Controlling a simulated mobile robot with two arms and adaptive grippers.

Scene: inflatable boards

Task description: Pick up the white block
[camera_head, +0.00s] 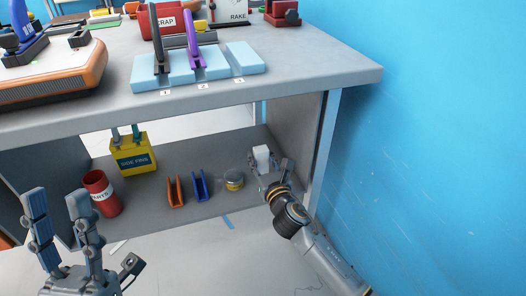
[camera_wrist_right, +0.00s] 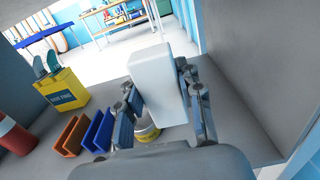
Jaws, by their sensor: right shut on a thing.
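The white block (camera_head: 262,153) is at the right end of the lower shelf in the head view. It also shows large and upright in the right wrist view (camera_wrist_right: 159,82). My right gripper (camera_head: 267,167) is shut on the white block, with a finger on each side of it in the wrist view (camera_wrist_right: 162,108). I cannot tell whether the block's bottom touches the shelf. My left gripper (camera_head: 60,219) is open and empty at the lower left, in front of the bench.
On the lower shelf (camera_head: 215,208) stand a yellow box (camera_head: 133,153), a red can (camera_head: 101,193), an orange holder (camera_head: 176,192), a blue holder (camera_head: 200,186) and a small tin (camera_head: 233,179). The bench's right side panel and blue wall (camera_head: 430,150) are close to my right arm.

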